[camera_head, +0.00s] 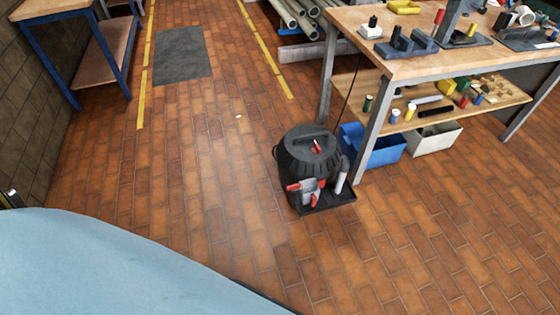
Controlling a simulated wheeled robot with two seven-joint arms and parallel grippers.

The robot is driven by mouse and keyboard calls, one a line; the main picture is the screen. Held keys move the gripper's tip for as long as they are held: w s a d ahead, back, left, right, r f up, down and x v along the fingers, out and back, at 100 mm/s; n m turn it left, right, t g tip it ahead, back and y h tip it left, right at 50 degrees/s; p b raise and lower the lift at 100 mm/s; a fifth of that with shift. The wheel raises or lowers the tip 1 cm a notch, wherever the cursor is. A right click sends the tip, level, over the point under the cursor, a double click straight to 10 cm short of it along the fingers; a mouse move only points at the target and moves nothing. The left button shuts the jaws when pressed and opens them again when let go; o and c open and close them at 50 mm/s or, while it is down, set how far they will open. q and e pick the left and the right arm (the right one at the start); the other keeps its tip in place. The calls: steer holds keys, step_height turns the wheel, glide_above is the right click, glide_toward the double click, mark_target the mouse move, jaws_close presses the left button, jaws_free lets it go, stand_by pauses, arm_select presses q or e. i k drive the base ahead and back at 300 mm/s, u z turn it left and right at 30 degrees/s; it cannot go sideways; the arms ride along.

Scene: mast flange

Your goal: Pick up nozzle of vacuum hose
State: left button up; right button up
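A black drum-shaped shop vacuum (308,150) stands on the brick floor, right of the picture's middle, beside the front leg of a workbench. Its dark lid carries a handle and a small red part. Red and grey parts sit on its front, above a flat black base. A pale grey tube (342,177) stands upright at its right side; I cannot tell whether this is the hose nozzle. A thin dark line rises from behind the vacuum toward the bench; I cannot tell if it is a hose or cable. Neither of my grippers is in view.
The workbench (440,65) at right holds tools, with a loaded lower shelf (480,112). A blue bin (385,152) and a grey bin (433,139) stand beneath. A blue-framed table (62,57) is at far left. A grey mat (182,54) lies beyond open floor.

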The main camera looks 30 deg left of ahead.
mark_target(338, 191)
steer(key=u, duration=0.75)
steer(key=i, duration=1.65)
